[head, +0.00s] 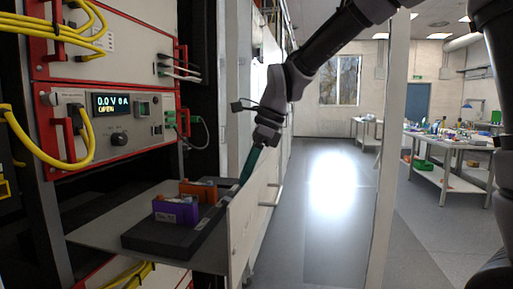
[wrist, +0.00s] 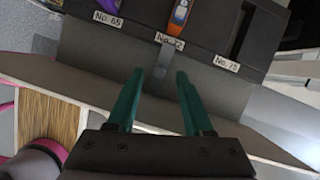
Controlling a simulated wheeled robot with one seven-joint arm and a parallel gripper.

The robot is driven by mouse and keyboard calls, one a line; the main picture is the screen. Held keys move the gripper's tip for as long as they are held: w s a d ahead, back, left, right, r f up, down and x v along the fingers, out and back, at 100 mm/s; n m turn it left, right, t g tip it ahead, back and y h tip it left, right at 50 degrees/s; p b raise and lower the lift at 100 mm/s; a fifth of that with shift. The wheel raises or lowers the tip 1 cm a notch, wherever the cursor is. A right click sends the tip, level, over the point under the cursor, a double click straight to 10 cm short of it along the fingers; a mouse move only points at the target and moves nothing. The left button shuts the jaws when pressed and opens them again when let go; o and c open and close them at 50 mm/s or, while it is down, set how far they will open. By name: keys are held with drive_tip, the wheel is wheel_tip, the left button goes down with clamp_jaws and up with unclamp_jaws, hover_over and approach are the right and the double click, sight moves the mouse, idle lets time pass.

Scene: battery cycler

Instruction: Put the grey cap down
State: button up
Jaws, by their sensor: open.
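My gripper shows teal fingers in the head view (head: 249,166), at the right end of the black holder. In the wrist view my gripper (wrist: 154,80) is open, its two fingers apart with nothing clasped between them. A small grey piece (wrist: 163,58), possibly the grey cap, sits against the black holder (wrist: 110,48) just below the "No. 72" label, ahead of the gap between the fingertips. I cannot tell whether a finger touches it. In the head view I cannot make out the cap clearly.
The holder stands on a grey shelf (head: 95,232). A purple block (head: 176,211) and an orange block (head: 199,191) sit in it; the slot (wrist: 236,35) at right looks empty. An open white door (head: 243,235) stands close to the gripper. Yellow cables (head: 75,140) hang at left.

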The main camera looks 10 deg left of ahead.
drive_tip(key=v, duration=0.9)
drive_tip(key=shift+d, duration=0.25)
drive_tip(key=d+r+n+t, duration=0.2)
drive_tip(key=d+n+t, duration=0.25)
drive_tip(key=d, duration=1.25)
drive_tip(key=s+d+f+n+t+h, duration=0.1)
drive_tip(key=s+d+n+t, duration=0.1)
drive_tip(key=d, duration=0.5)
drive_tip(key=s+d+f+n+t+h, duration=0.1)
drive_tip(key=s+d+n, duration=0.3)
drive_tip(key=d, duration=0.4)
drive_tip(key=shift+s+n+t, duration=0.25)
drive_tip(key=shift+n+t, duration=0.1)
drive_tip(key=shift+n, duration=0.4)
